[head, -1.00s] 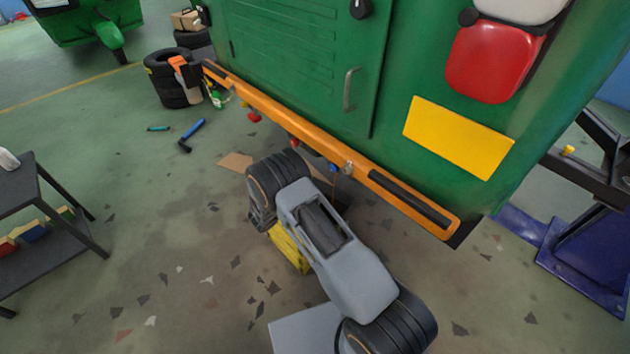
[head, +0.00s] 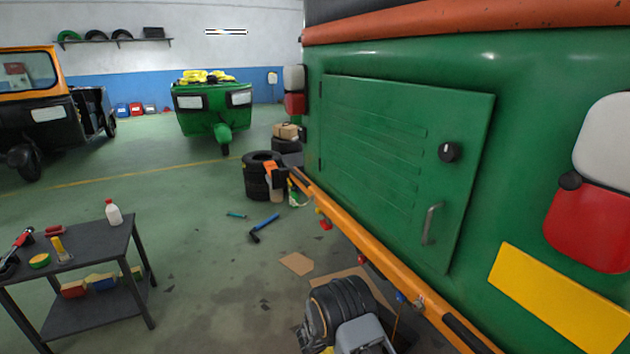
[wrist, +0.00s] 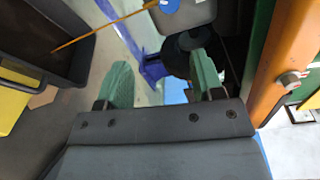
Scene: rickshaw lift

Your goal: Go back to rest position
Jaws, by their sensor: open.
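My gripper (wrist: 160,82) shows in the wrist view as two green fingers spread apart, with nothing held between them. Past the fingers are a dark rounded shape and blue parts that I cannot identify. In the head view my arm shows at the bottom, and my gripper is hidden. The green rickshaw (head: 375,135) fills the right of the head view, its rear hatch shut. Its orange bumper (head: 375,258) runs just beside my arm; an orange bar with a bolt (wrist: 278,75) stands right of my fingers in the wrist view.
A dark table (head: 85,248) with a white bottle (head: 114,213) stands at the left. Stacked tyres (head: 257,180), a blue hammer-like tool (head: 264,227) and cardboard (head: 297,263) are on the floor. Another green vehicle (head: 212,110) stands behind. Floor between table and bumper is mostly clear.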

